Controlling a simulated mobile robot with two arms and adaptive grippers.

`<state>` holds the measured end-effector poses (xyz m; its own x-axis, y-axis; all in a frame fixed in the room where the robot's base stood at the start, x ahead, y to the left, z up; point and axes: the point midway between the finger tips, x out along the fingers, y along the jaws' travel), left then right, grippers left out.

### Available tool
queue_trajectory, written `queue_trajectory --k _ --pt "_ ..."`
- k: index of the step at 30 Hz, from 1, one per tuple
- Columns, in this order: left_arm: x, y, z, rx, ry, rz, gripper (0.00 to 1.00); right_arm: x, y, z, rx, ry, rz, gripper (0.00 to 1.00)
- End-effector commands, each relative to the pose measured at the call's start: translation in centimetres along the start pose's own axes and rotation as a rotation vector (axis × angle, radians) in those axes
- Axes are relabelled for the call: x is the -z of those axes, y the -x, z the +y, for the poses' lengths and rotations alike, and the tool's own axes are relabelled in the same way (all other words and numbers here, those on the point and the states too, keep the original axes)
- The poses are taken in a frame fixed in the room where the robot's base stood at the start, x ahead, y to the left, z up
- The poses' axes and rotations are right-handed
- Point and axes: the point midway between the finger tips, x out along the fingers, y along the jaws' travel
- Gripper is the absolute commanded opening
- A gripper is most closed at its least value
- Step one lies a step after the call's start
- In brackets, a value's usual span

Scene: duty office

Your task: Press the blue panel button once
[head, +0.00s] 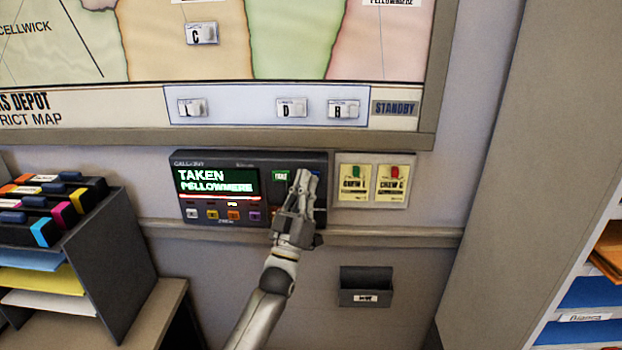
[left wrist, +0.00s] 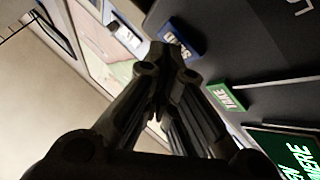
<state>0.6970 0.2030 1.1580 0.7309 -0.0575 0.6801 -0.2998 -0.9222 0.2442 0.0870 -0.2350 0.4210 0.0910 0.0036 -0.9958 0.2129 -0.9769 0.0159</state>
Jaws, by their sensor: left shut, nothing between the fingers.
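My left gripper (head: 304,179) is shut and empty, in front of the panel's right part. I cannot tell whether its tips touch the blue button. My right gripper is not in view.
Several small coloured buttons (head: 233,215) line the panel's bottom. A district map (head: 300,45) is above. A small wall holder (head: 366,287) is below. A file rack (head: 110,270) stands left.

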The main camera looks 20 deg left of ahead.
Motion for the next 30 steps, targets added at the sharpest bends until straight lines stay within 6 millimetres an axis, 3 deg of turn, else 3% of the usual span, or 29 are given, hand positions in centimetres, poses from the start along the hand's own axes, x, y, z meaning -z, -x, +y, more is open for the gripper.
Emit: queue_trajectory --k 20,30 --pt "-0.1 -0.3 -0.2 0.000 0.000 0.000 0.00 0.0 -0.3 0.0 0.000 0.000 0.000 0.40" --pt "0.6 0.7 0.6 0.000 0.000 -0.001 0.00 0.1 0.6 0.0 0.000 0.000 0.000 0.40"
